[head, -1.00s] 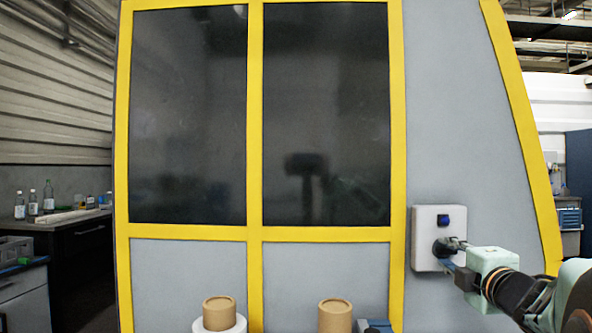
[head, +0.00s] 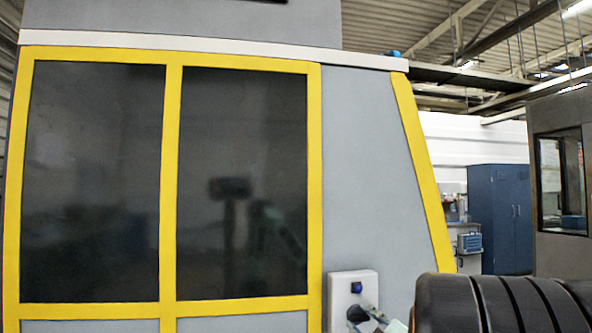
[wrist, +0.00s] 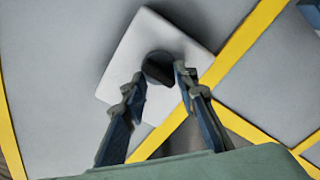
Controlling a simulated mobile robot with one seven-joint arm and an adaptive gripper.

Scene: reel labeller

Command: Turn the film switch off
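A white switch box (head: 341,289) is fixed to the grey machine panel, low in the head view. Whether the fingers touch the knob I cannot tell. In the head view my gripper is mostly cut off at the bottom edge.
The machine has yellow frames around dark windows (head: 243,180). A slanted yellow edge (head: 424,170) bounds the panel on the right. A blue cabinet (head: 499,215) stands well behind. The grey panel above the box is clear.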

